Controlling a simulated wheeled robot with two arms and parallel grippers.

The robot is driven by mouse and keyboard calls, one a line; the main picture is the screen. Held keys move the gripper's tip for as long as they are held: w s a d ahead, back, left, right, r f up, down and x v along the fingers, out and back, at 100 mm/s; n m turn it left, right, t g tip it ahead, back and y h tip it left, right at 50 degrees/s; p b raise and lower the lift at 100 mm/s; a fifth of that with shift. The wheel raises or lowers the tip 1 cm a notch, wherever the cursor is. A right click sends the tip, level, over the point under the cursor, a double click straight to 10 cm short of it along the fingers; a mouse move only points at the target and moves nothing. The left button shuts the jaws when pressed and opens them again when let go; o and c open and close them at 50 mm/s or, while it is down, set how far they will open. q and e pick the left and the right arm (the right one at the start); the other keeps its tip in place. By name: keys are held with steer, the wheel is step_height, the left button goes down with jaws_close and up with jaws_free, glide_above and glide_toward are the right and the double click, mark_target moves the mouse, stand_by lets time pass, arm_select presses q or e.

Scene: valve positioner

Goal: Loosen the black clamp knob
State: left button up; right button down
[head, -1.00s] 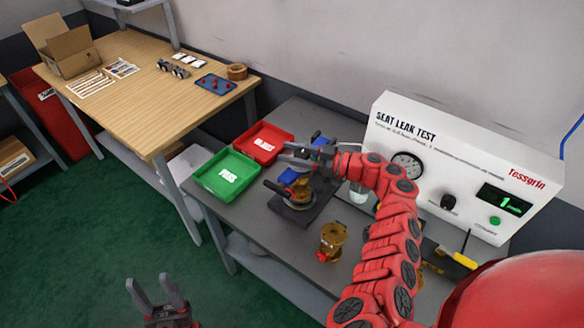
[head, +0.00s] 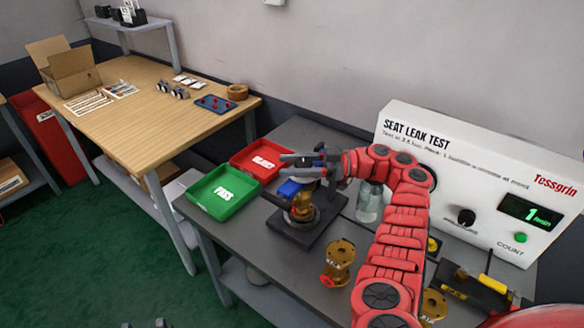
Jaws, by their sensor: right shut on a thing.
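The clamp fixture is a dark base plate (head: 290,236) on the grey bench with a brass valve (head: 303,208) upright on it. A black arm (head: 276,200) sticks out of the fixture to the left. My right gripper (head: 298,166) reaches over the top of the fixture, its fingers pointing left. It is shut on what appears to be the black clamp knob; the fingers and wrist hide most of it. Of my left gripper (head: 144,325) only the two tips show at the bottom edge, apart and empty, over the green floor.
A green PASS tray (head: 208,208) and a red reject tray (head: 246,170) stand left of the fixture. Loose brass valves (head: 340,258) stand in front of it. The white leak tester (head: 470,165) and a glass jar (head: 368,207) are to the right.

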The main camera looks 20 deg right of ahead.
steer(key=shift+a+f, duration=0.1)
steer(key=shift+f, duration=0.15)
steer(key=shift+c, duration=1.6)
jaws_free()
steer(key=shift+o, duration=0.2)
steer(key=shift+r, duration=0.2)
steer(key=shift+r, duration=0.3)
step_height(320, 180, up, 3)
steer(key=shift+a+f, duration=0.1)
steer(key=s+a, duration=0.1)
steer(key=s, duration=0.6)
steer(key=s+a+r+p, duration=0.1)
steer(key=s+a, duration=0.1)
steer(key=s, duration=0.6)
steer(key=shift+s+a+r, duration=0.15)
steer(key=shift+s+a, duration=0.1)
steer(key=shift+s, duration=0.05)
